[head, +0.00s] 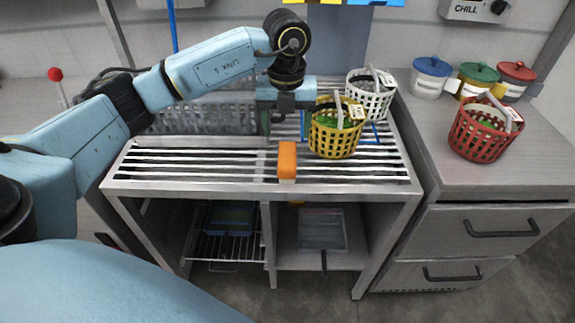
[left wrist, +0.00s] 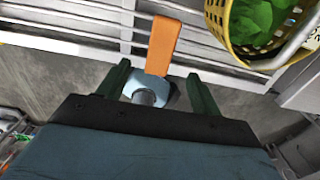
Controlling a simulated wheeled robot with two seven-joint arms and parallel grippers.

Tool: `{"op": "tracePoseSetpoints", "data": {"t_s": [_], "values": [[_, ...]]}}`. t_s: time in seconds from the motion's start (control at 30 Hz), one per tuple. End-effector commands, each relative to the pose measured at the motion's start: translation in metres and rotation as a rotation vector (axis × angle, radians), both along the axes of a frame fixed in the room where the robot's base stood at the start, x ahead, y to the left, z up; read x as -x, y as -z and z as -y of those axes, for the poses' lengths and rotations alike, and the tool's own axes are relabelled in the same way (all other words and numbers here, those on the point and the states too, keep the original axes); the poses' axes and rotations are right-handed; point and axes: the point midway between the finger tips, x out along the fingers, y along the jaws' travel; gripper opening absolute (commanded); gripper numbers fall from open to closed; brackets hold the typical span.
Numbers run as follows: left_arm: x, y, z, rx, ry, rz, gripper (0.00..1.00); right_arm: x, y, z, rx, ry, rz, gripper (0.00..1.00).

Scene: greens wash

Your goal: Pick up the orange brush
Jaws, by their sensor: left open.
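The orange brush (head: 287,158) lies on the slatted metal rack near its front edge, with a pale end facing me. My left gripper (head: 284,128) hangs over the rack just behind the brush in the head view, open and empty. In the left wrist view the brush (left wrist: 162,45) shows ahead of the gap between the two dark green fingers (left wrist: 159,75), near the middle. I cannot tell the exact height of the fingers above it. My right gripper is not in view.
A yellow basket (head: 335,141) with greens stands on the rack close right of the gripper; a white basket (head: 370,97) is behind it. A grey wire basket (head: 205,115) is at the back left. A red basket (head: 478,135) and lidded tubs (head: 478,76) stand on the right counter.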

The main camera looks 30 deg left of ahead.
Motion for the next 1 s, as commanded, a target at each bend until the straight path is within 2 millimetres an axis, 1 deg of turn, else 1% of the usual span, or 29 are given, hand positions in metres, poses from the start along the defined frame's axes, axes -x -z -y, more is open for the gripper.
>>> {"op": "tracePoseSetpoints", "data": {"t_s": [0.03,0.13,0.2,0.37,0.43,0.6,0.7,0.8,1.0], "values": [[0.001,0.013,0.000,0.000,0.000,-0.004,0.65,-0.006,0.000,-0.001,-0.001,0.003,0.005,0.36],[0.000,0.030,0.000,-0.001,-0.001,-0.003,0.65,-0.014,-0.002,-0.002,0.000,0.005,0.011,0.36],[0.000,0.038,0.000,0.000,0.000,-0.002,0.65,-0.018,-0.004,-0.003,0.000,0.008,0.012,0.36],[0.000,0.047,0.000,0.000,0.000,-0.001,0.65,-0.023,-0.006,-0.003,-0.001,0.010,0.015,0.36],[-0.001,0.054,0.000,0.000,0.000,-0.001,0.65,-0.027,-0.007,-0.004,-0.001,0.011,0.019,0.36],[-0.003,0.080,0.000,0.000,0.000,-0.002,0.65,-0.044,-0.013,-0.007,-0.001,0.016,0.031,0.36],[-0.003,0.092,0.000,0.001,0.001,-0.001,0.65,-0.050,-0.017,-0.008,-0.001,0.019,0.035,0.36],[-0.003,0.097,0.000,0.001,0.000,-0.001,0.65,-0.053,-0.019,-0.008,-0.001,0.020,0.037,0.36],[-0.003,0.096,0.000,0.000,0.000,0.000,0.65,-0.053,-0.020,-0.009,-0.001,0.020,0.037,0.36]]}}
